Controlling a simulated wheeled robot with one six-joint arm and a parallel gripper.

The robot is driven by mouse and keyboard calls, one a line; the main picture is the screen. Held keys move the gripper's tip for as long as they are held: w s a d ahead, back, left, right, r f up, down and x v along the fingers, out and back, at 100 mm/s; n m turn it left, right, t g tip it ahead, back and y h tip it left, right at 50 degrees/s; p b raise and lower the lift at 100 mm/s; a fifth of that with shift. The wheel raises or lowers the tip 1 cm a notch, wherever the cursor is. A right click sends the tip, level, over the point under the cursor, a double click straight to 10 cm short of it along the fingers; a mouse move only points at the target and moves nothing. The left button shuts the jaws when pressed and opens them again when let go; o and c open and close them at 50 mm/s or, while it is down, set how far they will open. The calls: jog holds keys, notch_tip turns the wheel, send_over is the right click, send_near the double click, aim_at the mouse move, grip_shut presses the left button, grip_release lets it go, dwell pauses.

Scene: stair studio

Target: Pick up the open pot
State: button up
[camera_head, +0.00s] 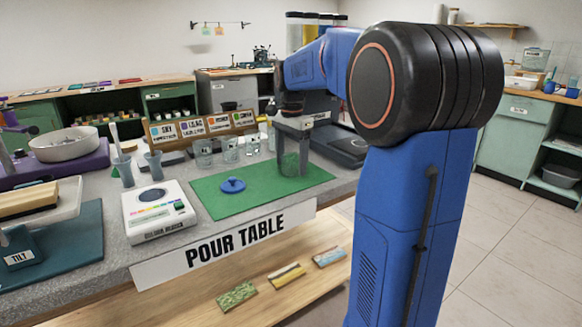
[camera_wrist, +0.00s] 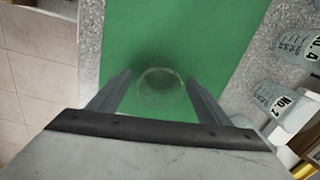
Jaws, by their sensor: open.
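A clear, see-through pot (camera_head: 289,164) stands on the green mat (camera_head: 215,204) of the pour table. In the wrist view its round rim (camera_wrist: 160,77) shows from above, with no lid on it. My gripper (camera_head: 292,160) points down over the pot, open, with one finger on each side of it. In the wrist view the gripper (camera_wrist: 158,82) has a gap between each fingertip and the rim. How far down the fingers reach along the pot is hard to tell. A blue lid with a knob (camera_head: 232,185) lies on the mat to the left.
A white scale (camera_head: 157,210) stands left of the mat. Several clear beakers (camera_head: 230,150) stand behind the mat, some labelled, and also show at the right in the wrist view (camera_wrist: 300,45). A dark appliance (camera_head: 340,145) is behind at the right. The mat's front is clear.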

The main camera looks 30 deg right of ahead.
jog(key=c, duration=1.4)
jog(key=shift+o, duration=0.2)
jog(key=shift+r, duration=0.1)
